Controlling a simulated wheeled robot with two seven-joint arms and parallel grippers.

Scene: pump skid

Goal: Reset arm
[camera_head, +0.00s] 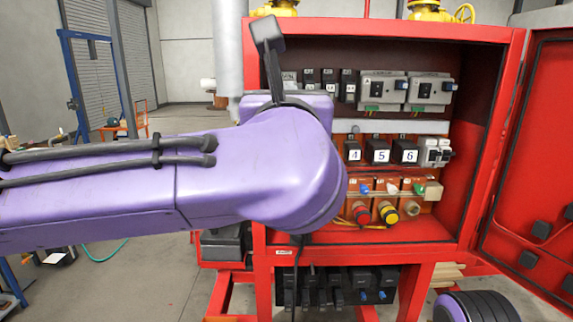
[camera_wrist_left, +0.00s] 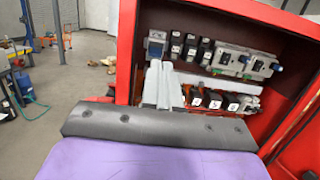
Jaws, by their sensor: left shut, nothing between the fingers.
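My purple left arm reaches in from the left in the head view and covers the left part of the open red cabinet (camera_head: 511,95). My left gripper's fingers are hidden there behind the arm. In the left wrist view my left gripper (camera_wrist_left: 161,66) shows as two pale grey fingers, shut together with nothing between them. They point toward the cabinet (camera_wrist_left: 124,50), in front of its left part; I cannot tell the exact gap. My right gripper is in neither view.
The cabinet holds black modules numbered 4, 5 and 6 (camera_head: 380,156), a red button (camera_head: 361,212) and a yellow button (camera_head: 388,212). Its red door (camera_head: 535,180) stands open at the right. Open floor (camera_head: 140,280) lies at the left, with a blue frame (camera_head: 75,75) farther back.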

